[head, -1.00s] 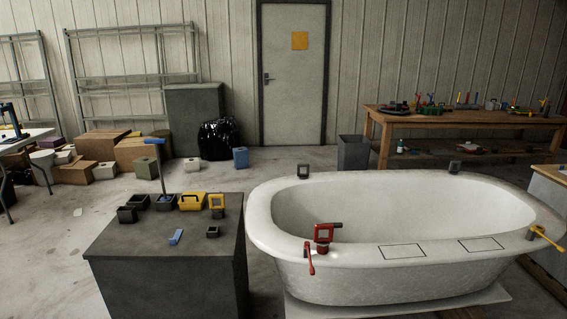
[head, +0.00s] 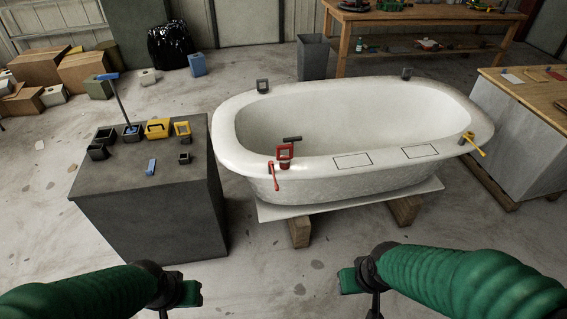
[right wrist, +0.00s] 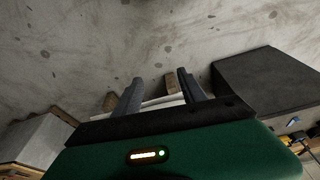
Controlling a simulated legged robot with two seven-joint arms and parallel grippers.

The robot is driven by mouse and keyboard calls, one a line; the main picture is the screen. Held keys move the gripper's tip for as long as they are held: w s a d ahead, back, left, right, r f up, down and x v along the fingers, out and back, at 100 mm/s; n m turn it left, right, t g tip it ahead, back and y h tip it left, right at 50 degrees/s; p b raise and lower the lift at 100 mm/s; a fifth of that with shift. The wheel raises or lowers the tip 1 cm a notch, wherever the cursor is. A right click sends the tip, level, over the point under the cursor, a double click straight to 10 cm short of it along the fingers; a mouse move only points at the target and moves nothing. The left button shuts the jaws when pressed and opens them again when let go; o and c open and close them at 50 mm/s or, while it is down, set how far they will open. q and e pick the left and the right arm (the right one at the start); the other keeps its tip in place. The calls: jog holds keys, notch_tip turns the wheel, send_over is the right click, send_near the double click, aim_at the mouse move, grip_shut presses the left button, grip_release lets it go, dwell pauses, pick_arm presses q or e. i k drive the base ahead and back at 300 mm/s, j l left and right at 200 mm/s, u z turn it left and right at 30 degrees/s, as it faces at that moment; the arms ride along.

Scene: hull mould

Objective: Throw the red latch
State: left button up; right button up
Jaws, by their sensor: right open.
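The red latch (head: 285,153) sits on the near rim of the white hull mould (head: 230,140), towards its left end. It has a square red frame, and its red handle (head: 275,178) hangs down the outer side. A dark bar sticks out beside the frame's top. My left gripper (head: 188,293) is low in the head view, apart from the mould; its fingers are too unclear to judge. My right gripper (head: 360,283) is also low, in front of the mould and away from the latch. In the right wrist view its two fingers (right wrist: 162,92) are spread with nothing held.
A dark grey block (head: 150,215) on the left bears small bins, a yellow case (head: 158,128) and a blue piece (head: 151,167). A yellow latch (head: 471,141) is on the mould's right end. Wooden blocks (head: 299,231) support the mould's base. Floor in front is clear.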

aim_at(271, 163)
jog(key=i+j+z, duration=0.1)
jog(key=j+z, duration=0.35)
jog(key=i+j+z, duration=0.1)
jog(key=j+z, duration=0.15)
jog(key=z, duration=0.25)
jog(key=j+z, duration=0.45)
jog(key=k+j+z, duration=0.1)
jog(key=j, duration=0.8)
jog(key=k+j+z, duration=0.15)
jog(key=j, duration=0.3)
jog(key=k+j, duration=0.15)
jog(key=j, duration=0.3)
jog(key=k+j+z, duration=0.15)
jog(key=j, duration=0.3)
jog(key=i, duration=0.05)
